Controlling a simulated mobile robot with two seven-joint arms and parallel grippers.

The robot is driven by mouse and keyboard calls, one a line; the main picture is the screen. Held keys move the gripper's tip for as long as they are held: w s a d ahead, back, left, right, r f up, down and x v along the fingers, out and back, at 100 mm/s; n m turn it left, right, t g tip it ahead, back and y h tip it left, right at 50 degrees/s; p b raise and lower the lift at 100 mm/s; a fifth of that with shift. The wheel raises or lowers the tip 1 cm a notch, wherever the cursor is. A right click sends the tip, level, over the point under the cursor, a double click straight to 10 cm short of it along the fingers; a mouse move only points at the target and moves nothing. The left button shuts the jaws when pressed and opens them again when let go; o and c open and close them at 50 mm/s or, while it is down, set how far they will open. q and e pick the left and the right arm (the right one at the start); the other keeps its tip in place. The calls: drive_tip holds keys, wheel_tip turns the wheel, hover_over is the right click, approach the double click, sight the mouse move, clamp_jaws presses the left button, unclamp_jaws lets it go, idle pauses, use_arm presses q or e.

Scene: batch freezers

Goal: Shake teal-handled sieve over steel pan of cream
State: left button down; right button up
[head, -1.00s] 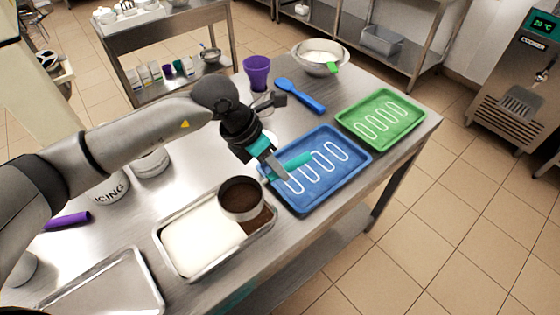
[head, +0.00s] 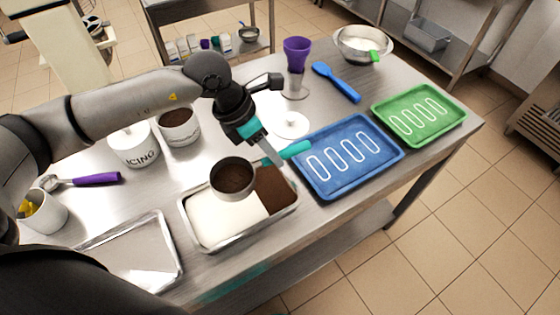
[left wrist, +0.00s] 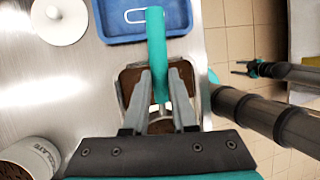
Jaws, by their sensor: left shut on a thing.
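The teal-handled sieve (head: 233,181) holds dark brown powder and hangs over the middle to back of the steel pan (head: 207,243). My left gripper (head: 277,156) is shut on its teal handle, which also shows between the fingers in the left wrist view (left wrist: 157,45). The cream (head: 230,220) is white on the left of the pan, and brown powder (head: 275,190) covers the right. The sieve hides part of the boundary.
A blue tray (head: 348,192) stands close on the right, with a green tray (head: 420,146) beyond. An icing tub (head: 134,150) and a tub of brown powder (head: 178,138) stand behind left. An empty metal tray (head: 172,285) lies at front left. A white round lid (head: 290,125) lies behind.

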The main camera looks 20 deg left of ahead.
use_arm(q)
drive_tip(key=shift+w+a+b, duration=0.15)
drive_tip(key=shift+b, duration=2.25)
drive_tip(key=s+d, duration=0.2)
drive_tip(key=shift+s+d, duration=0.2)
drive_tip(key=shift+d, duration=0.15)
idle(0.5)
